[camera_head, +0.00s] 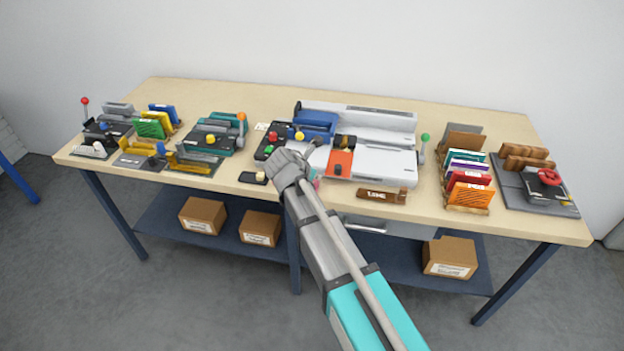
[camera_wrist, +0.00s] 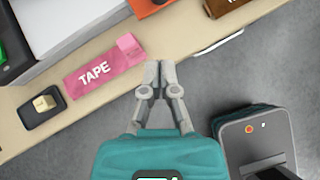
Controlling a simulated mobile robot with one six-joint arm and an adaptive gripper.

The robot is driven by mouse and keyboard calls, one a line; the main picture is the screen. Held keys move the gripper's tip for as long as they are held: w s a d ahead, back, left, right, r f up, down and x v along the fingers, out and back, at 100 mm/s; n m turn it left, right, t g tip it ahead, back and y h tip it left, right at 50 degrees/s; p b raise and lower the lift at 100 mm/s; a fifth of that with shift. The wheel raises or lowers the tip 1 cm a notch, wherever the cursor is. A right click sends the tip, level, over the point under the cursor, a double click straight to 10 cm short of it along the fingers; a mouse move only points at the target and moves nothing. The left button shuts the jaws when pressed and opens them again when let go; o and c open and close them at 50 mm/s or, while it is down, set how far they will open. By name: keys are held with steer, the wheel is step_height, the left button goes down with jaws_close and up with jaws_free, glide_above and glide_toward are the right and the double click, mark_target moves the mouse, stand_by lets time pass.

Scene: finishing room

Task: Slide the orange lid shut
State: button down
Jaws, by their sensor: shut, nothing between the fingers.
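The orange lid (camera_head: 345,157) lies on the front left part of a long white machine in the middle of the table, with a dark knob (camera_head: 338,170) on it. Only the lid's front edge (camera_wrist: 145,8) shows at the top of the wrist view. My gripper (camera_wrist: 159,66) is shut and empty, with its fingertips together. In the wrist view it shows over the table's front edge, right of the pink TAPE label and below the lid, apart from it. In the head view my arm reaches up just left of the lid, and my fingertips are hard to make out.
The pink TAPE label (camera_wrist: 98,72) and a small dark block with a cream knob (camera_wrist: 44,103) lie along the front edge. A brown labelled piece (camera_head: 382,196) lies right of the lid. Blue parts (camera_head: 317,122) stand behind; a green-knobbed lever (camera_head: 424,138) stands right.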

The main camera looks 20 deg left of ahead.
mark_target(335, 172)
steer(key=b+x, duration=0.3)
steer(key=x, duration=0.3)
steer(key=shift+s+b, duration=0.1)
steer(key=shift+b, duration=0.25)
steer(key=w, duration=0.2)
steer(key=shift+w+d, duration=0.25)
steer(key=shift+w, duration=0.15)
steer(key=shift+w+d, duration=0.25)
steer(key=shift+w, duration=0.4)
steer(key=shift+w, duration=0.1)
steer(key=w+a, duration=0.1)
steer(key=w, duration=0.3)
steer(key=w+a, duration=0.1)
steer(key=w, duration=0.2)
steer(key=w+a, duration=0.1)
steer(key=w, duration=0.3)
steer(key=shift+w+r, duration=0.1)
steer(key=shift+w, duration=0.25)
